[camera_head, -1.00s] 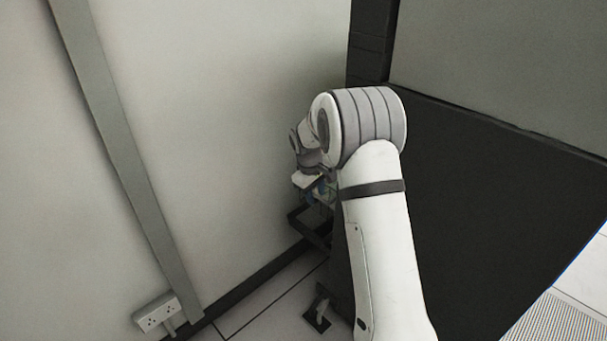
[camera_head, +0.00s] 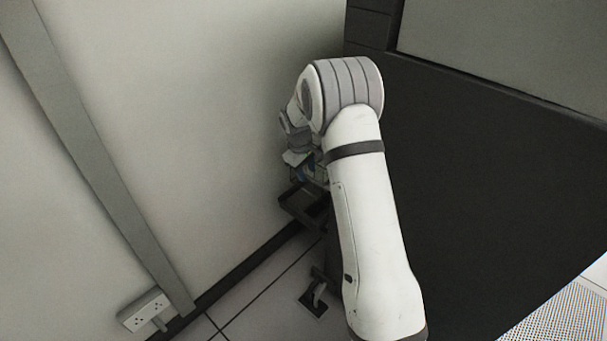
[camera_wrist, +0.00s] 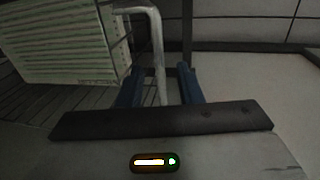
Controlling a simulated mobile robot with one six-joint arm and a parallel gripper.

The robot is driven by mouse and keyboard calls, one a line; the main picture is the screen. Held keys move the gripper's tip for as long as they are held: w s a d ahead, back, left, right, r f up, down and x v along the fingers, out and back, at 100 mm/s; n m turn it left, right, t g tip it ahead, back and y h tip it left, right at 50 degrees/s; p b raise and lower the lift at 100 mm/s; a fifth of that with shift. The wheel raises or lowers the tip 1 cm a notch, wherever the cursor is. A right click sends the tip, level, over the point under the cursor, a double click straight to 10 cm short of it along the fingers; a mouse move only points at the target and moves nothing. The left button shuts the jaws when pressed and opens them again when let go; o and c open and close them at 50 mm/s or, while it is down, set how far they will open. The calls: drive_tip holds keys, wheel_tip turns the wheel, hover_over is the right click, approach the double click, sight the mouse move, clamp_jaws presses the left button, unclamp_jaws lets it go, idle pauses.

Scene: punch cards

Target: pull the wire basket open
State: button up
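The wire basket (camera_wrist: 60,105) shows at the left of the wrist view, its thin bars partly in shadow. A stack of green-striped paper (camera_wrist: 70,45) lies in it. A pale bent bar (camera_wrist: 158,50), seemingly the basket's handle, comes down between the two blue fingers of my gripper (camera_wrist: 160,78). The fingers stand apart, one on each side of the bar, with a visible gap on both sides. In the head view my gripper is small, beside the dark cabinet, and my arm hides much around it. I cannot make out the basket clearly there.
A dark tray (camera_head: 299,205) juts out below my gripper. A dark cabinet (camera_head: 470,200) stands right of my arm. The pale wall (camera_head: 190,130) is close on the left, with a socket (camera_head: 144,311) low down. Some floor (camera_head: 250,305) is clear between them.

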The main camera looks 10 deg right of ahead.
drive_tip(key=shift+f, duration=0.4)
clamp_jaws()
